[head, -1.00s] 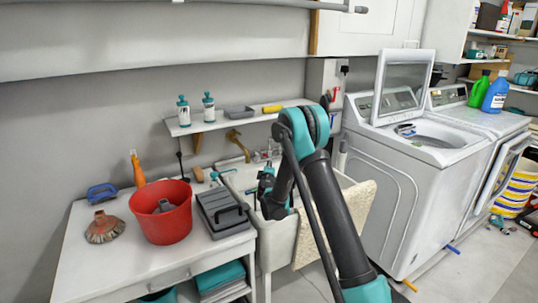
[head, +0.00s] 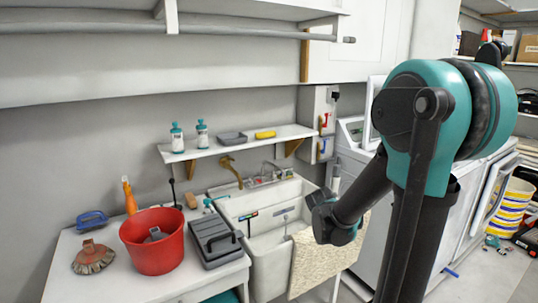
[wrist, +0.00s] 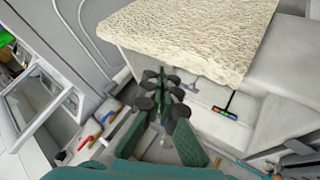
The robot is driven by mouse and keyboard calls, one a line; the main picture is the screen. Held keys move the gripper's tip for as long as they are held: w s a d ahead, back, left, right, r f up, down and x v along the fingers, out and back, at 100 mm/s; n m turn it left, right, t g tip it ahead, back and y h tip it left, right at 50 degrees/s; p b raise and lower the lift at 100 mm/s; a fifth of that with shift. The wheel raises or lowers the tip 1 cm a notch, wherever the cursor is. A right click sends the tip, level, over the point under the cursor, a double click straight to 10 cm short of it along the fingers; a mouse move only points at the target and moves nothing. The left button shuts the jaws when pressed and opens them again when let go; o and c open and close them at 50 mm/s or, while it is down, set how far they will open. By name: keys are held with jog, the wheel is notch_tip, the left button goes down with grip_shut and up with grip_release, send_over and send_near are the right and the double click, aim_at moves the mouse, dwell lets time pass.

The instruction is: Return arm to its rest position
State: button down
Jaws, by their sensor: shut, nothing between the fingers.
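My gripper (wrist: 166,98) shows in the wrist view with its dark fingertips close together, shut and empty. In the head view the dark and teal end of my arm is in front of the right side of the white sink (head: 262,262), above a cream textured mat (head: 318,262). The fingers are hard to make out there. My arm is folded, with its large teal elbow high on the right, hiding much of the washing machine. The mat also fills the top of the wrist view (wrist: 195,35).
A white counter (head: 115,287) at left holds a red bucket (head: 150,253), a grey toolbox (head: 213,243) and brushes. A wall shelf (head: 290,132) holds two bottles and a yellow item. White machines stand at right, with a striped basket (head: 507,210) beyond.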

jog(key=s+a+f+m+g+y, duration=0.1)
jog(key=s+f+g+y, duration=0.1)
jog(key=s, duration=0.9)
jog(key=s+a+f+m+g+y, duration=0.1)
jog(key=s+f, duration=0.3)
jog(key=s, duration=0.8)
jog(key=shift+a+f+m+g+y, duration=0.25)
jog(key=shift+a+m+g+y, duration=0.15)
jog(key=shift+m+g, duration=0.15)
